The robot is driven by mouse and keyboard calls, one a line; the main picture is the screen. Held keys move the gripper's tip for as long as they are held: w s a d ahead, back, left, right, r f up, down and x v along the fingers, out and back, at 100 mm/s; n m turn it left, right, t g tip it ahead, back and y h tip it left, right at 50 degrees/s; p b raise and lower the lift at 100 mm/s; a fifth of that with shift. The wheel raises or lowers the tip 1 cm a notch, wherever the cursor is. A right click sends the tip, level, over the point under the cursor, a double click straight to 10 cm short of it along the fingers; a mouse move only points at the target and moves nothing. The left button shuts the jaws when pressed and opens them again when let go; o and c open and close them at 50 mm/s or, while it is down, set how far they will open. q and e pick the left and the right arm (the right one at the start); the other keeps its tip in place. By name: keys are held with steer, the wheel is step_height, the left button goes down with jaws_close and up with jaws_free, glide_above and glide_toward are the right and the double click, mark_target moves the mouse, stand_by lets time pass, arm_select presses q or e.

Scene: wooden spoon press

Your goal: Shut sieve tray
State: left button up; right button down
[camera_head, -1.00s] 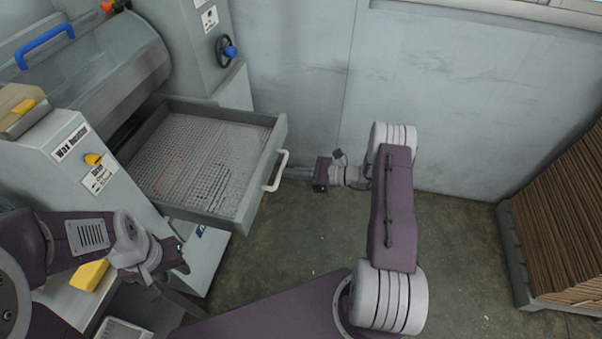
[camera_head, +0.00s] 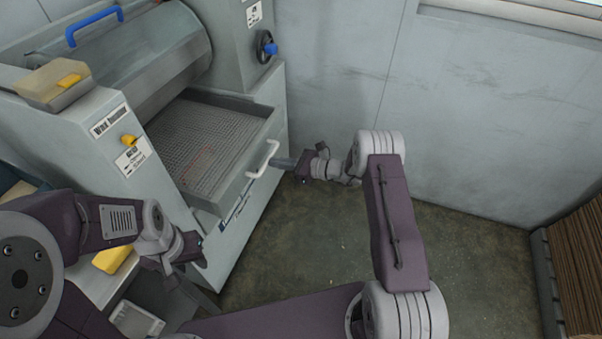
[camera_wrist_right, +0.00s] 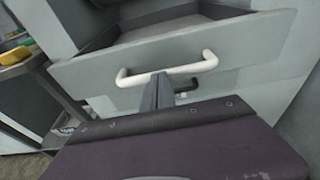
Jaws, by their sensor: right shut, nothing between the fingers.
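The sieve tray (camera_head: 238,182) is a grey drawer with a mesh bottom, standing partly out of the wax machine. Its front panel (camera_wrist_right: 245,48) and white handle (camera_head: 263,158) face my right arm. My right gripper (camera_head: 280,163) is shut and empty, with its tips at the handle. In the right wrist view the shut fingers (camera_wrist_right: 162,90) point at the middle of the handle (camera_wrist_right: 165,72); whether they touch the handle or the panel is unclear. My left gripper (camera_head: 203,298) hangs in front of the machine, away from the tray; its fingers are too dark to read.
The grey machine (camera_head: 70,140) has a drum (camera_head: 150,50), a yellow knob (camera_head: 129,140) and a blue-knobbed handwheel (camera_head: 267,45). A stack of brown sheets (camera_head: 582,275) stands at the right. The floor (camera_head: 460,250) between is clear.

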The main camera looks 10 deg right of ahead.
mark_target(245, 152)
steer(key=b+x, duration=0.1)
steer(key=x, duration=0.2)
steer(key=r+b+x, duration=0.1)
steer(key=b+x, duration=0.1)
steer(key=x, duration=0.2)
steer(key=r+b+x, duration=0.1)
steer(key=x, duration=0.3)
steer(key=shift+w+a+b, duration=0.1)
steer(key=shift+w+b, duration=0.1)
steer(key=shift+b, duration=0.1)
steer(key=shift+w+a+r, duration=0.1)
steer(key=shift+w+a, duration=0.1)
steer(key=shift+a, duration=0.05)
steer(key=shift+w+r, duration=0.1)
steer(key=shift+r, duration=0.2)
steer(key=shift+a+r, duration=0.1)
